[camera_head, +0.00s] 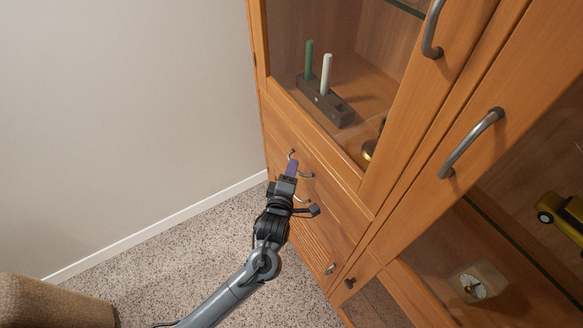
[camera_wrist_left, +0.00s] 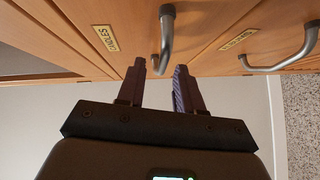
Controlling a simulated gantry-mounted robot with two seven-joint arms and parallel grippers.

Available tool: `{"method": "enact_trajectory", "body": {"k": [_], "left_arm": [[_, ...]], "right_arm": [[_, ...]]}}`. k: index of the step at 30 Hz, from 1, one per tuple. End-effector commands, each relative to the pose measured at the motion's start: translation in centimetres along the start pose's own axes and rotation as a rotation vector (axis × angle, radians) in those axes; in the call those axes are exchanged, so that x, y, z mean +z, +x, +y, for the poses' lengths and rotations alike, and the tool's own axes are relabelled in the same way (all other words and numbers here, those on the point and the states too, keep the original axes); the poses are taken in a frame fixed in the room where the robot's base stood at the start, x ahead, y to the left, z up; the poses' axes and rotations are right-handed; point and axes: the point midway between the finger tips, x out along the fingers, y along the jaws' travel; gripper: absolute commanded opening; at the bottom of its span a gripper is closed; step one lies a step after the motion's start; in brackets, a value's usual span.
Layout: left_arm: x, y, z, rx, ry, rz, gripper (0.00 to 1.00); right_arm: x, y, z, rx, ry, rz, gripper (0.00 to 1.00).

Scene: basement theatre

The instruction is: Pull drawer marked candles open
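The drawer marked candles is the upper one in the wooden cabinet, and its front (camera_head: 328,187) looks flush and shut. Its label reads "CANDLES" in the left wrist view (camera_wrist_left: 105,38). Its grey bar handle (camera_wrist_left: 166,35) shows there too, and part of it shows in the head view (camera_head: 307,175). My left gripper (camera_head: 291,167) is at this handle. In the left wrist view its two fingers (camera_wrist_left: 160,68) are apart, with the handle's bent end between or just beyond their tips. I cannot tell whether they touch it. My right gripper is not in view.
A second labelled drawer with a handle (camera_wrist_left: 285,62) lies below. Above, behind glass, candles stand in a dark holder (camera_head: 325,98). Tall door handles (camera_head: 470,143) are to the right. A brown upholstered seat (camera_head: 50,302) is lower left. Carpet (camera_head: 175,255) beside the cabinet is clear.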

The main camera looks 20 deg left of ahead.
Motion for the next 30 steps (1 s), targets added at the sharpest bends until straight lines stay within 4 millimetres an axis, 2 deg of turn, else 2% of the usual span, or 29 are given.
{"method": "enact_trajectory", "body": {"k": [5, 14, 21, 30], "left_arm": [[-0.02, 0.94, 0.02, 0.000, 0.001, 0.000, 0.36], [-0.02, 1.05, -0.02, 0.000, 0.000, 0.000, 0.36], [-0.02, 1.04, -0.02, -0.001, 0.000, 0.000, 0.00], [-0.01, 1.02, -0.03, -0.001, 0.000, 0.000, 0.00]], "right_arm": [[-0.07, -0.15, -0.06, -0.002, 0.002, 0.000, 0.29], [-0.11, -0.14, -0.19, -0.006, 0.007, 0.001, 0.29], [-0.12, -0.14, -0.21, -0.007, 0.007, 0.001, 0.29], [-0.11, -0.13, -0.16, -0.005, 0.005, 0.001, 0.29]]}}
